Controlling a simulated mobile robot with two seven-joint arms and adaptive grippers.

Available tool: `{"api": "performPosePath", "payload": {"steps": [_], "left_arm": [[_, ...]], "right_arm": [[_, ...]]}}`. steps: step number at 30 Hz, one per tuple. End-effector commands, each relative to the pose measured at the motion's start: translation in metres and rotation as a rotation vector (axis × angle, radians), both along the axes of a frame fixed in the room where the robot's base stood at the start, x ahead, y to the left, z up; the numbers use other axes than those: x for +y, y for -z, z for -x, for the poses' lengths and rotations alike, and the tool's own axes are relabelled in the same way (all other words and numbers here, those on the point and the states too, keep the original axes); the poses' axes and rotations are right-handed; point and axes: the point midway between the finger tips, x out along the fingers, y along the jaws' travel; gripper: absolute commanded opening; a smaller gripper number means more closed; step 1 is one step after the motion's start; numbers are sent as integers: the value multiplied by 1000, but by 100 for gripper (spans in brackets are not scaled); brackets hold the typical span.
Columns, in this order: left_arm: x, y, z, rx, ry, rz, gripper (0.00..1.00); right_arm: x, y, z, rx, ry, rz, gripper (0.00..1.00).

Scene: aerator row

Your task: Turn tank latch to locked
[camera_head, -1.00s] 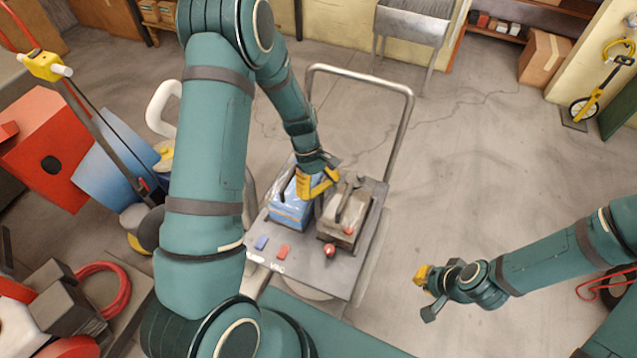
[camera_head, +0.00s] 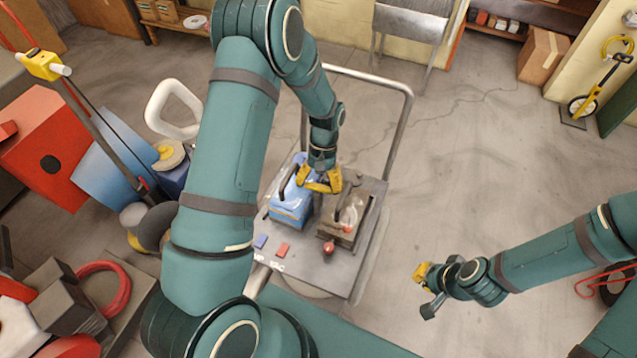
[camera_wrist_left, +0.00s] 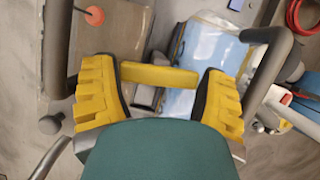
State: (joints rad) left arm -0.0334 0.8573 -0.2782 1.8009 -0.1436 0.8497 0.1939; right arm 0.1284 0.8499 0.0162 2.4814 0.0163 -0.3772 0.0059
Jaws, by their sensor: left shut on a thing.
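My left gripper (camera_head: 321,186) is over the trolley, between a blue box (camera_head: 288,208) and a grey-brown box (camera_head: 346,224). In the left wrist view, the yellow fingers of this gripper (camera_wrist_left: 160,88) stand on either side of a yellow bar (camera_wrist_left: 160,75) and appear shut on it. The bar looks like the tank latch, but its mount and any lock mark are hidden. The blue box also shows in the left wrist view (camera_wrist_left: 208,55), beyond the fingers. My right gripper (camera_head: 427,292) is open and empty over the floor to the right of the trolley.
The trolley (camera_head: 305,268) has a tall tubular push handle (camera_head: 400,125) at its far side.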

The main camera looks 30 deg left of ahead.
Motion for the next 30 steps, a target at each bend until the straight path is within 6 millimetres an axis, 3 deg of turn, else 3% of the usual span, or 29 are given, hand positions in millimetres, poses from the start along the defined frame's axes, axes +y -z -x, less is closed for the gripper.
{"api": "performPosePath", "payload": {"steps": [10, 26, 27, 28, 30], "left_arm": [[-1, 1, 1, 4, 135, 1, 39], [-1, 1, 2, 5, 160, 1, 39], [-1, 1, 2, 5, 160, 1, 84], [-1, 1, 2, 5, 159, 1, 95], [-1, 1, 1, 4, 159, 1, 100]], "right_arm": [[0, 1, 0, 0, 0, 0, 0], [0, 1, 0, 0, 0, 0, 0], [0, 1, 0, 0, 0, 0, 0], [0, 1, 0, 0, 0, 0, 0], [0, 1, 0, 0, 0, 0, 0]]}}
